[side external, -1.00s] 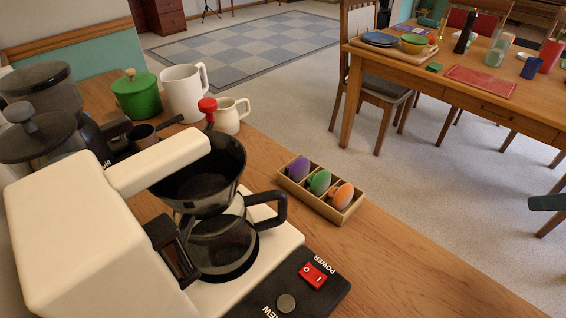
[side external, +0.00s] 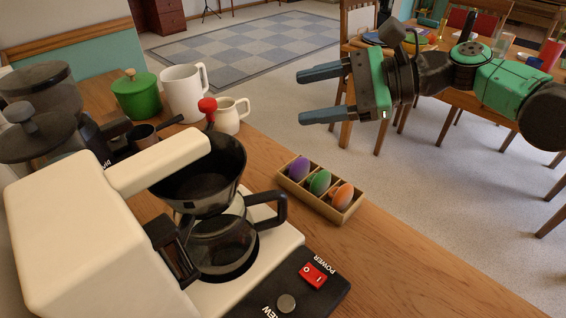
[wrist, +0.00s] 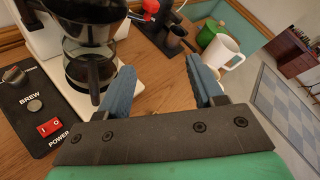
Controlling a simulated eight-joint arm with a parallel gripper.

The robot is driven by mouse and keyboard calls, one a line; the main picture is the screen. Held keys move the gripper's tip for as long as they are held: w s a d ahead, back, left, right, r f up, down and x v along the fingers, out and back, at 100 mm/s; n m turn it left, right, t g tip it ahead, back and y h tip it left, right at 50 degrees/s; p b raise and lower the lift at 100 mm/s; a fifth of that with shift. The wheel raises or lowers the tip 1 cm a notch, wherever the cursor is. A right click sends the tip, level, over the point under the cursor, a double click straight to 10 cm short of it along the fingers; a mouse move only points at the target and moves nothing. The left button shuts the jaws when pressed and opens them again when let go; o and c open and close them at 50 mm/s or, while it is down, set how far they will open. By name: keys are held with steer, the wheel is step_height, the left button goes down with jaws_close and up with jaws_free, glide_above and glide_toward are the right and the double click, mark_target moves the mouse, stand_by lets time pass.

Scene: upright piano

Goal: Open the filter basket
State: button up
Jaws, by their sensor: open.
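The coffee machine (side external: 75,235) is cream white and stands on the wooden counter at the left of the side view. Its black filter basket (side external: 200,178) sits under the brewer's arm, above a glass carafe (side external: 222,245) with a black handle. The basket also shows at the top of the wrist view (wrist: 92,22).
A wooden tray (side external: 318,207) with purple, green and orange pods lies right of the machine. A white pitcher (side external: 184,92), small cream jug (side external: 231,115) and green pot (side external: 136,95) stand behind. The red power switch (side external: 313,276) is on the front panel. The counter's right front is clear.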

mark_target(215, 102)
steer(key=a+m+y, duration=0.1)
steer(key=a, duration=0.1)
steer(key=a+m+g+y, duration=0.1)
steer(key=a+m, duration=0.1)
steer(key=a, duration=0.1)
steer(key=a+m+g+y, duration=0.1)
steer(key=a+y, duration=0.1)
steer(key=a, duration=0.1)
steer(key=shift+s+f+m, duration=0.15)
steer(key=shift+f+m, duration=0.15)
steer(key=shift+f, duration=0.1)
steer(key=shift+a, duration=2.75)
jaws_close()
